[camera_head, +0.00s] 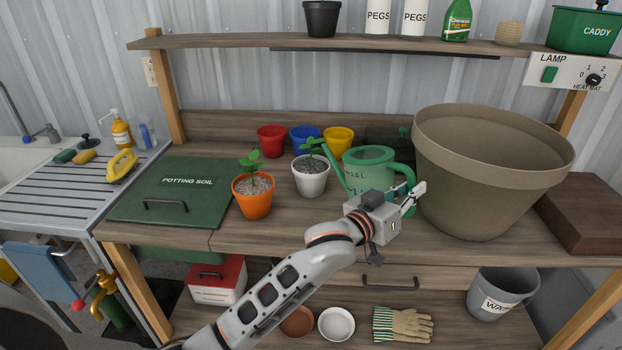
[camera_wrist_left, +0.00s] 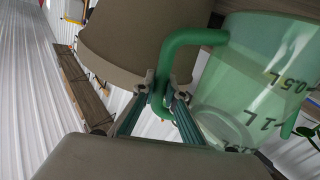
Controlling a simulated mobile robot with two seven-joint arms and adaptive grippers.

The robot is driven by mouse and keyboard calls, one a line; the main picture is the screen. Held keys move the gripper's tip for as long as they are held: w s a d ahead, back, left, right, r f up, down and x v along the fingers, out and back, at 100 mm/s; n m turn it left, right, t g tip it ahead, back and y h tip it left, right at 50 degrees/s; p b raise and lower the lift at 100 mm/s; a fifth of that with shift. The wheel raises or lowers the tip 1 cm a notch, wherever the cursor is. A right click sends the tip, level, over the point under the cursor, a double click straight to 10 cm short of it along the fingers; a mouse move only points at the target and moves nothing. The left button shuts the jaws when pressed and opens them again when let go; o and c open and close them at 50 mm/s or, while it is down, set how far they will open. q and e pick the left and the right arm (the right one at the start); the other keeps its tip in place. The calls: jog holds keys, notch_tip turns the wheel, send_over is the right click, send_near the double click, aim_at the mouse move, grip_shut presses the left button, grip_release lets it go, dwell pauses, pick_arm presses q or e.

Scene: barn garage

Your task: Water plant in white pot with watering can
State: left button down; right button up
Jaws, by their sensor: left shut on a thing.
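The green watering can (camera_head: 369,170) is on the bench, or just above it, in the head view; I cannot tell if it touches. Its spout points left toward the white pot (camera_head: 311,181), which holds soil and a small green plant (camera_head: 311,147). My left gripper (camera_head: 417,192) is shut on the can's handle at the can's right side. In the left wrist view the fingers (camera_wrist_left: 164,98) close around the green handle (camera_wrist_left: 178,45), beside the can's translucent body (camera_wrist_left: 255,85) with its litre marks. My right gripper is not in view.
An orange pot (camera_head: 253,204) with a plant stands left of the white pot. Red, blue and yellow pots (camera_head: 338,140) stand behind. A large tan pot (camera_head: 480,190) is close on the gripper's right. A shelf (camera_head: 240,42) runs above.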

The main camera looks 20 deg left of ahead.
pick_arm(q)
jog(key=shift+f+m+b, duration=0.3)
jog(key=shift+f+m, duration=0.2)
jog(key=shift+f, duration=0.3)
jog(key=shift+r, duration=0.2)
jog(key=shift+a+r+p, duration=0.1)
jog(key=shift+r+p, duration=0.05)
jog(key=shift+p, duration=0.25)
jog(key=shift+w+a+r+m+p, duration=0.15)
jog(key=shift+r+m+p, duration=0.3)
jog(key=shift+m+p, duration=0.45)
jog(key=shift+f, duration=0.15)
